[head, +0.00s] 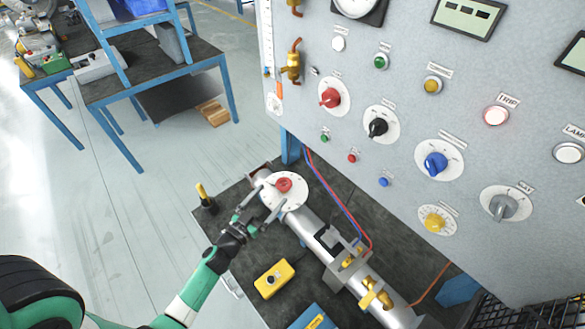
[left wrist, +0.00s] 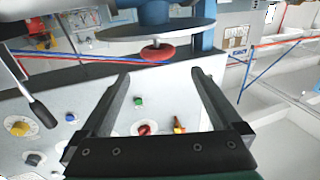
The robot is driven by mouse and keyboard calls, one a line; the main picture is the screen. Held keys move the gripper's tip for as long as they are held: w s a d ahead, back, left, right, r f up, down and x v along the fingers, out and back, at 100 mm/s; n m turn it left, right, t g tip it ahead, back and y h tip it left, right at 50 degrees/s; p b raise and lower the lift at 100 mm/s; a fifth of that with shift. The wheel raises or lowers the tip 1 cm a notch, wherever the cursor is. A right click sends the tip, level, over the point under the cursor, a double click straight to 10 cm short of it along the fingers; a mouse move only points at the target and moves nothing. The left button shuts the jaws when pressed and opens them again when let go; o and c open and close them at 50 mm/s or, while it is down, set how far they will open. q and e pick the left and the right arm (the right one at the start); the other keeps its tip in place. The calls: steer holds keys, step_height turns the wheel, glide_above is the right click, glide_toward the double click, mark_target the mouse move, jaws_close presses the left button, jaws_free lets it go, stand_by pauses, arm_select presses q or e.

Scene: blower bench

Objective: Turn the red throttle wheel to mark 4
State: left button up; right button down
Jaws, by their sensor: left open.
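The red throttle wheel (head: 284,184) sits in the middle of a pale round dial plate (head: 270,197) at the end of the silver pipe. The marks on the plate are too small to read. My left gripper (head: 266,201) is open and empty, with its fingers pointing toward the wheel from the lower left. In the left wrist view the wheel (left wrist: 157,53) shows just beyond and above the gap between the open fingertips (left wrist: 160,74), apart from them. The wheel stands below its plate (left wrist: 145,30) in that picture. My right gripper is not in view.
The grey control panel (head: 400,75) with several knobs and lamps rises behind and to the right. Red and blue hoses (head: 335,202) run beside the silver pipe (head: 312,232). A yellow box (head: 274,279) and a yellow-topped black item (head: 205,197) are on the dark bench.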

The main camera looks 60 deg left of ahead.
mark_target(284, 184)
arm_select(q)
steer(key=b+x, duration=0.1)
steer(key=x, duration=0.2)
steer(key=b+x, duration=0.1)
steer(key=x, duration=0.3)
steer(key=f+b+x, duration=0.1)
steer(key=x, duration=0.3)
steer(key=shift+d+f, duration=0.1)
steer(key=shift+f, duration=0.05)
steer(key=c, duration=1.4)
steer(key=m+h+p, duration=0.1)
steer(key=h+p, duration=0.1)
steer(key=p, duration=0.1)
steer(key=shift+d+t, duration=0.1)
steer(key=shift+t, duration=0.3)
steer(key=shift+w+d+m, duration=0.1)
steer(key=shift+m, duration=0.2)
